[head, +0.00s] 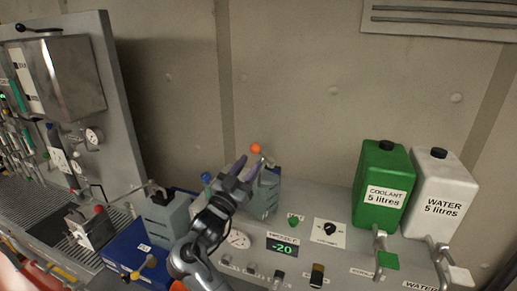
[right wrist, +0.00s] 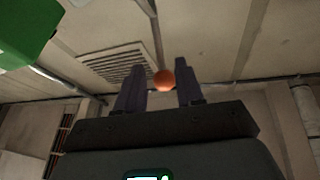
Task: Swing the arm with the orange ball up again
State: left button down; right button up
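The orange ball (head: 255,148) sits at the top end of a short metal arm on a grey block (head: 264,196) at the back of the console. My right gripper (head: 249,164) reaches up from below, its two dark fingers apart and pointing at the ball. In the right wrist view the ball (right wrist: 163,81) shows between the open fingers (right wrist: 158,85), nearer the right one, with a gap to the left one. Whether it touches a finger I cannot tell. My gripper and the block hide most of the metal arm. My left gripper is not in view.
A blue-topped knob (head: 207,178) stands close left of my right gripper. A gauge (head: 237,239), a display reading -20 (head: 282,248) and a dial (head: 329,231) lie on the console. A green coolant can (head: 383,187) and a white water can (head: 440,195) stand at right.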

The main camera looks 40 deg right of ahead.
aim_at(259, 151)
jog(key=shift+p+x, duration=0.85)
jog(key=shift+x, duration=2.2)
grip_shut()
